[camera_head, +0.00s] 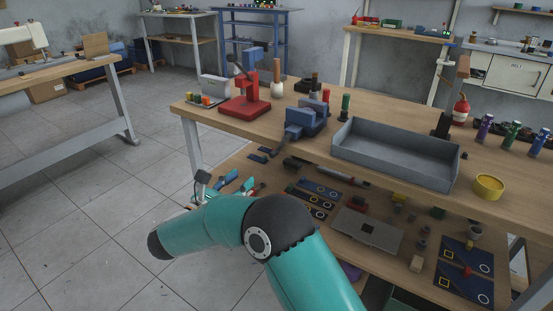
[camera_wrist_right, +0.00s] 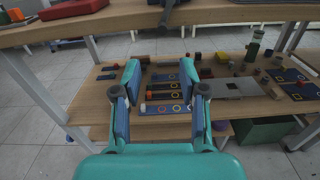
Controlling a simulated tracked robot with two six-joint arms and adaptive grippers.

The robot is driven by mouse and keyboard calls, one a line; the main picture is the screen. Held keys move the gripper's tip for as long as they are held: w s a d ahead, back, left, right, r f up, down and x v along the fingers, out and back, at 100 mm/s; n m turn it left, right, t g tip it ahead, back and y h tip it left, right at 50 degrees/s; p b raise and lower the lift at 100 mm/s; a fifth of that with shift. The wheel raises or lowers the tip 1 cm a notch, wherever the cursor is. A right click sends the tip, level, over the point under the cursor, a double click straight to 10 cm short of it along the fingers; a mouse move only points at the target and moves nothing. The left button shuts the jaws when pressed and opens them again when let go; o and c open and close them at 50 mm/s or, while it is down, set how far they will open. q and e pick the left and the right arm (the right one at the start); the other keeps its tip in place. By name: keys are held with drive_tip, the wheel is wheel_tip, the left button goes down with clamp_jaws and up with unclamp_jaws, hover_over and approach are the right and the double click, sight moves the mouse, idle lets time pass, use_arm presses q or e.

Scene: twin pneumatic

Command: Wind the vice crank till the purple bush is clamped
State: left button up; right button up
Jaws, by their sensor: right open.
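The blue vice (camera_head: 303,122) stands at the front edge of the workbench, left of the grey tray. In the right wrist view a dark bar (camera_wrist_right: 168,12) hangs at the bench edge, perhaps part of the vice. My right gripper (camera_head: 238,183) is open and empty, below the bench top and left of the vice; its spread fingers (camera_wrist_right: 159,70) show in the wrist view. My left gripper is out of view.
The grey tray (camera_head: 392,155) and a red press (camera_head: 245,104) flank the vice on the bench top. A yellow bowl (camera_head: 489,187) and coloured cylinders stand at right. The lower shelf holds plates and a grey panel (camera_head: 368,232). Floor at left is clear.

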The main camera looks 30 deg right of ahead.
sight(270, 156)
drive_tip(key=b+x, duration=0.1)
drive_tip(key=x, duration=1.4)
drive_tip(key=shift+d+f, duration=0.1)
drive_tip(key=shift+d, duration=0.2)
